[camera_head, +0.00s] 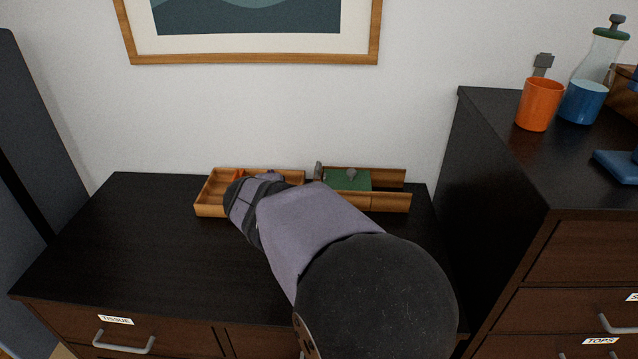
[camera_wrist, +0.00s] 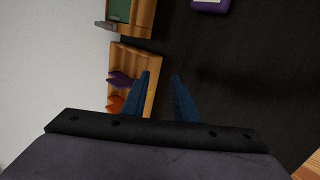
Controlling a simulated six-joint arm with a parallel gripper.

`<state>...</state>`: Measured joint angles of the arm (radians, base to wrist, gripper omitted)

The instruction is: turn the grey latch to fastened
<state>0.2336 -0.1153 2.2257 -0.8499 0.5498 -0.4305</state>
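A wooden box with a green panel (camera_head: 347,179) stands at the back of the dark desk top; part of the green panel also shows at the top of the wrist view (camera_wrist: 120,10). A small grey piece (camera_head: 318,170), which looks like the latch, stands upright at the panel's left end. It also shows in the wrist view (camera_wrist: 106,26). I cannot tell its exact turn. My gripper (camera_wrist: 161,75) is open, its two blue fingers apart with nothing seen between them. It is over the front of the wooden tray, left of the latch; my arm hides it in the head view.
The wooden tray (camera_head: 207,208) has compartments with orange (camera_wrist: 115,103) and purple (camera_wrist: 120,79) pieces. A purple object (camera_wrist: 210,4) lies on the desk. A higher dark dresser (camera_head: 497,150) stands right, with an orange cup (camera_head: 540,103) and flask. The desk's left part is clear.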

